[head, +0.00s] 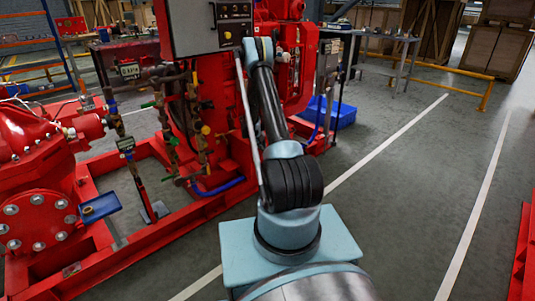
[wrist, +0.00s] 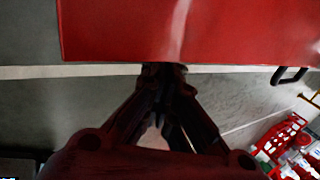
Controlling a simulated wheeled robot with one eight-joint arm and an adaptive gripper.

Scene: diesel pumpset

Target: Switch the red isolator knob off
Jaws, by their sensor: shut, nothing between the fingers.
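A grey control panel (head: 193,27) stands at the top middle of the head view. It carries a dark strip of small controls (head: 233,11) and a small yellow patch (head: 228,36) below them. I cannot make out a red isolator knob for certain. My arm reaches forward to just right of the panel; its end hides what is behind it, and my gripper cannot be made out in the head view. In the wrist view my gripper (wrist: 163,72) is shut and empty, its tips overlapping the lower edge of a broad red surface (wrist: 180,30). Whether they touch it is unclear.
Red pumpset machinery (head: 40,170) and its red base frame fill the left. A blue crate (head: 325,112) sits on the floor behind the arm. A grey table (head: 375,45) stands at the back. The floor at right (head: 410,190) is open, with white lines. A black handle (wrist: 290,75) shows in the wrist view.

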